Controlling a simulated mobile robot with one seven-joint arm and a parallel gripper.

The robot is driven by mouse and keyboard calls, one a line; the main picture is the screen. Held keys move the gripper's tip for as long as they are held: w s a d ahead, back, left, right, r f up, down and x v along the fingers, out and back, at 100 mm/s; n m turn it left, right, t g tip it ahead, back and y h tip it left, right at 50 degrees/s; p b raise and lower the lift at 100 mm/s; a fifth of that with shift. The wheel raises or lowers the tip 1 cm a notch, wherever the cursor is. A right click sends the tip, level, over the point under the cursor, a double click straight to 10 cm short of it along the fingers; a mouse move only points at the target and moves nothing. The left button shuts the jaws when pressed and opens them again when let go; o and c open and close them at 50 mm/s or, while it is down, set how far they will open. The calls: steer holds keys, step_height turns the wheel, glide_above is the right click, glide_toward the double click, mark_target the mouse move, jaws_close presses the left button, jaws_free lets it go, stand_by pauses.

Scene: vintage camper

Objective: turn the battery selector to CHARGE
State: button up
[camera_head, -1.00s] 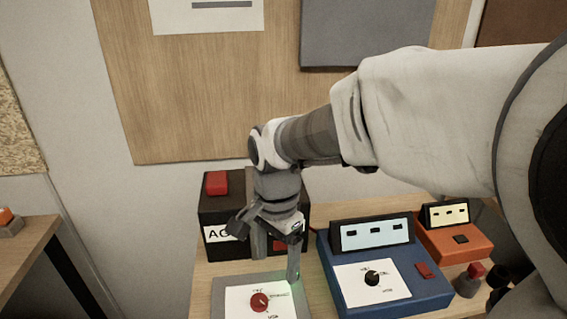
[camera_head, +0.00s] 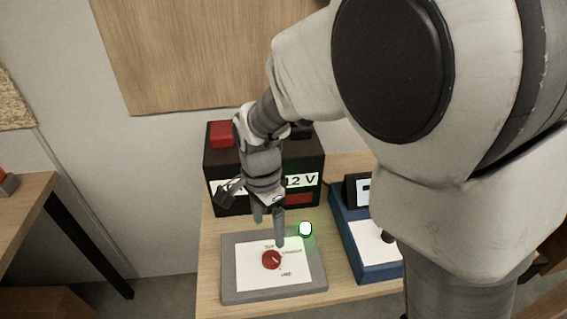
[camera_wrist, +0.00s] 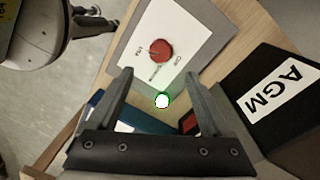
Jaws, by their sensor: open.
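The battery selector is a red round knob (camera_head: 271,260) on a white label plate (camera_head: 250,275) set on a grey panel (camera_head: 232,290). In the wrist view the red knob (camera_wrist: 161,51) shows near the top, beyond my fingertips, with a pale pointer mark beside it. The small words around it are too blurred to read surely. My gripper (camera_head: 268,230) is open and empty, pointing down just behind the knob and apart from it. In the wrist view my two fingers (camera_wrist: 160,85) are spread, with a lit green-ringed lamp (camera_wrist: 162,101) between them. The lamp (camera_head: 306,229) sits at the panel's back right.
A black battery box (camera_head: 222,165) with a red terminal cap (camera_head: 221,134) stands right behind my gripper. A blue device (camera_head: 375,272) stands to the right, partly hidden by my arm. The wooden bench (camera_head: 208,290) has an open left edge.

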mark_target(270, 256)
steer(key=f, duration=0.3)
steer(key=f+b, duration=0.1)
steer(key=f, duration=0.6)
steer(key=shift+s+d+f+b, duration=0.1)
steer(key=shift+s+d+b, duration=0.15)
steer(key=shift+b, duration=0.15)
jaws_close()
steer(key=shift+n, duration=0.4)
steer(key=n, duration=0.2)
steer(key=shift+n+p, duration=0.3)
steer(key=shift+n, duration=0.1)
steer(key=n, duration=0.3)
steer(key=shift+a+n, duration=0.1)
steer(key=shift+n, duration=0.2)
steer(key=n, duration=0.6)
steer(key=shift+s+a+n+t, duration=0.1)
steer(key=shift+n+t, duration=0.2)
steer(key=shift+t, duration=0.1)
